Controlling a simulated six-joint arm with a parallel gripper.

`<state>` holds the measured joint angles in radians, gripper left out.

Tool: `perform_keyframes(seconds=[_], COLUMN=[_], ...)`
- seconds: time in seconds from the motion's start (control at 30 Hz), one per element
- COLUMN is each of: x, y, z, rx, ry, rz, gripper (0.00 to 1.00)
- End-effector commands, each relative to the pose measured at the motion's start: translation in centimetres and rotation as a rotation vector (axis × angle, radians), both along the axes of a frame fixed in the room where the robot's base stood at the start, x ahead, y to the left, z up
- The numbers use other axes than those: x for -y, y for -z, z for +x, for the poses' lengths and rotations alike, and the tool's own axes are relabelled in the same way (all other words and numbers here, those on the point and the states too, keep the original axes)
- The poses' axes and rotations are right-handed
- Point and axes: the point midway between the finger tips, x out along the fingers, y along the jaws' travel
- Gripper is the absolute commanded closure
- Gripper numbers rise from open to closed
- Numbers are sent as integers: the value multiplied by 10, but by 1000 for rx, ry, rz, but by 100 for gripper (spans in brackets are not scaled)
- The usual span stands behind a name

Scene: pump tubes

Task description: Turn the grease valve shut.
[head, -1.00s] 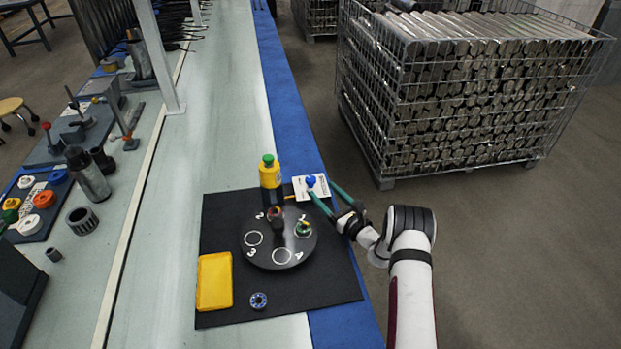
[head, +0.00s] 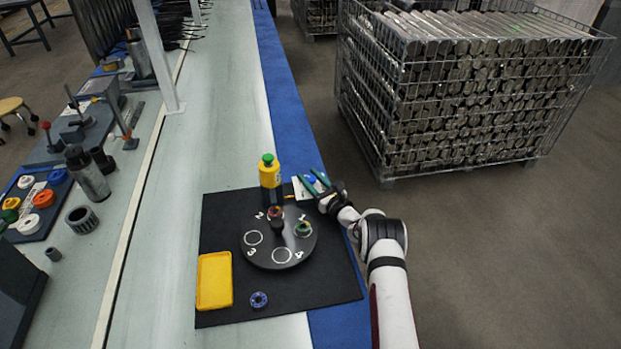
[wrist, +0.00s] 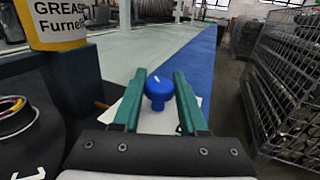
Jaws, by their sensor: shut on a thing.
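The grease valve's blue knob (head: 309,180) stands on a white plate (head: 299,193) at the right edge of the black mat. It also shows in the wrist view (wrist: 159,91). My gripper (wrist: 159,85) has its green fingers shut on the blue knob, one finger on each side. In the head view my gripper (head: 310,177) reaches in from the right and hides part of the plate. The yellow grease container (head: 269,178) with a green cap stands upright just left of the valve; its label shows in the wrist view (wrist: 60,22).
A black turntable (head: 264,255) with marked circles and small ringed parts stands on the black mat (head: 330,280). A yellow tray (head: 214,281) and a small blue ring (head: 258,300) lie in front. A wire crate of metal tubes (head: 460,90) stands to the right, on the floor.

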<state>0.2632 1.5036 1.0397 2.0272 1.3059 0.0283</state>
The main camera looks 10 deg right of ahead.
Motion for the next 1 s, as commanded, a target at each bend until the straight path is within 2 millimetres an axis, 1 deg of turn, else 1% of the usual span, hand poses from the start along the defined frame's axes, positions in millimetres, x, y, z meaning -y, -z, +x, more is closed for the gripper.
perform_keyframes(seconds=[0.03,0.1,0.27,0.43,0.6,1.0], x=[0,0,-1,0,-1,0], y=[0,0,0,-1,0,0], z=[0,0,0,1,1,-1], rx=[0,0,1,8,5,0], ry=[-1,-1,-15,-151,-242,-267], rz=[0,0,0,1,1,1], gripper=[90,100,100,100,100,100])
